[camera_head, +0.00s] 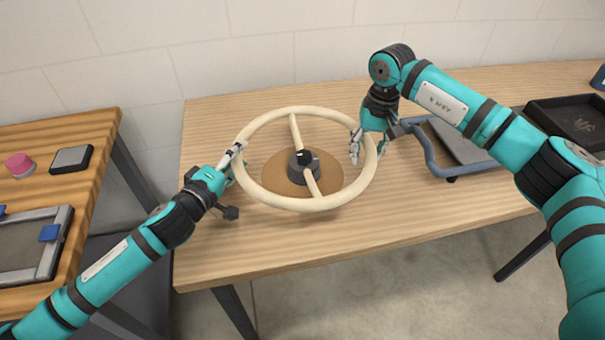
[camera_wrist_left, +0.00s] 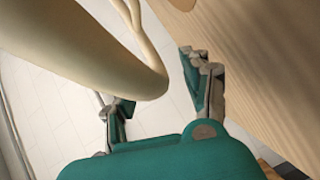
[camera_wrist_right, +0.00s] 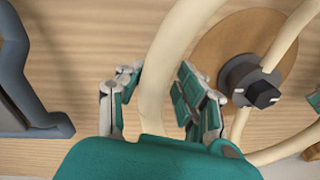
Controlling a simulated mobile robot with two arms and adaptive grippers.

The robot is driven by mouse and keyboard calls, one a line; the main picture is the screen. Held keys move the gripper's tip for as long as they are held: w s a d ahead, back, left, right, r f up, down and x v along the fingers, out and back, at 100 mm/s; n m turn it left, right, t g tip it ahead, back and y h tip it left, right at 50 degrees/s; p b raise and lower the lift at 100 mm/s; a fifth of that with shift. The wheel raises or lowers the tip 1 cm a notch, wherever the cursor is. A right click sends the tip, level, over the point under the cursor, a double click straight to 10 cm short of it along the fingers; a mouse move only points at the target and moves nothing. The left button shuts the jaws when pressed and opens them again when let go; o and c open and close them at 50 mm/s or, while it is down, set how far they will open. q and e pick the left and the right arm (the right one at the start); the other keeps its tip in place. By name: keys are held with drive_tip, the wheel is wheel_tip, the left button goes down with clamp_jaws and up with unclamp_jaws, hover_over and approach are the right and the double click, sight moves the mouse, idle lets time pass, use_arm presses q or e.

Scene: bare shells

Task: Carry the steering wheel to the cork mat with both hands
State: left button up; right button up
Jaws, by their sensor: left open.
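The cream steering wheel (camera_head: 296,207) with its dark hub (camera_head: 303,167) is over the round brown cork mat (camera_head: 275,172) on the wooden table. The hub appears to rest on the mat's middle, and the rim stands out past the mat. My left gripper (camera_head: 236,160) is at the rim's left side. In the left wrist view its open fingers (camera_wrist_left: 160,100) are spread on either side of the rim (camera_wrist_left: 110,60). My right gripper (camera_head: 368,146) is at the rim's right side. In the right wrist view its fingers (camera_wrist_right: 155,95) straddle the rim (camera_wrist_right: 158,75), with a gap on one side.
A blue-grey framed tray (camera_head: 432,158) and a black tray (camera_head: 570,122) are to the right on the table. A second table at left holds a pink knob (camera_head: 19,164), a dark grey box (camera_head: 72,159) and a grey frame (camera_head: 45,258). The table's front strip is clear.

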use_arm(q)
drive_tip(key=v, duration=1.2)
use_arm(e)
wheel_tip(320, 180, up, 12)
drive_tip(key=shift+d, duration=0.35)
drive_tip(key=shift+s, duration=0.1)
